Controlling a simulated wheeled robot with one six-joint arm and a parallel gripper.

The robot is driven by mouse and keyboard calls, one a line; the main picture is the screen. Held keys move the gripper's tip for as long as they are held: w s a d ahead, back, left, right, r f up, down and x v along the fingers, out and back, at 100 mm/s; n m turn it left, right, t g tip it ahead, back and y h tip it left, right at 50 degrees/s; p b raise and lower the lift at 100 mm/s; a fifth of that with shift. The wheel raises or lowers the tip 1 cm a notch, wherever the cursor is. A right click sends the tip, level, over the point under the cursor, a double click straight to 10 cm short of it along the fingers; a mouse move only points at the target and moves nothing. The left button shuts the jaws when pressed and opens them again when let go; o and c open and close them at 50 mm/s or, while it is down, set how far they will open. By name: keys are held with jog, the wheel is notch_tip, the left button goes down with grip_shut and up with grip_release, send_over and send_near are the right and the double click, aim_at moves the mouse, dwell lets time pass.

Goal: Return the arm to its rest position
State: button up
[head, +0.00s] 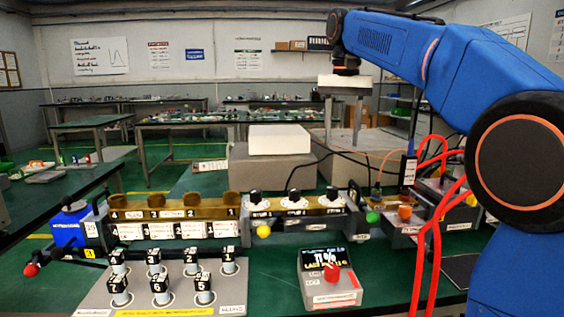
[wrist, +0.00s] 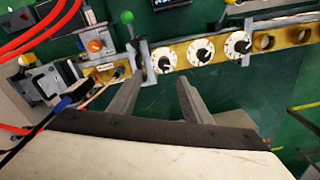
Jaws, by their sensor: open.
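My blue arm (head: 440,65) reaches in from the right and bends over the bench, with its wrist pointing down. My gripper (head: 343,142) hangs above the back of the bench, behind the row of dials. Its two grey fingers are apart with nothing between them. In the wrist view the open fingers (wrist: 158,85) show over bare green surface, below the brass strip with white dials (wrist: 201,52). They appear clear of the apparatus.
The waveguide bench (head: 295,206) crosses the green table, with a blue unit (head: 70,228) at its left end. Numbered plugs stand on a grey tray (head: 150,303). A display box with a red knob (head: 331,290) is in front. Red cables (head: 436,235) hang near my arm.

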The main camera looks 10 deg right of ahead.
jog(key=s+d+f+n+t, duration=0.2)
jog(key=s+d+f, duration=0.1)
jog(key=s+f, duration=1.3)
jog(key=s+d+f+n+t, duration=0.2)
jog(key=s+d+f, duration=0.1)
jog(key=s+f, duration=1.2)
notch_tip(320, 180, down, 3)
jog(key=shift+s+d+f, duration=0.15)
jog(key=shift+s+d, duration=0.1)
jog(key=shift+s, duration=0.1)
notch_tip(320, 180, up, 35)
jog(key=n+g, duration=0.4)
jog(key=n, duration=0.4)
send_over(332, 188)
notch_tip(332, 188, down, 17)
jog(key=shift+w+r, duration=0.1)
jog(key=c, duration=1)
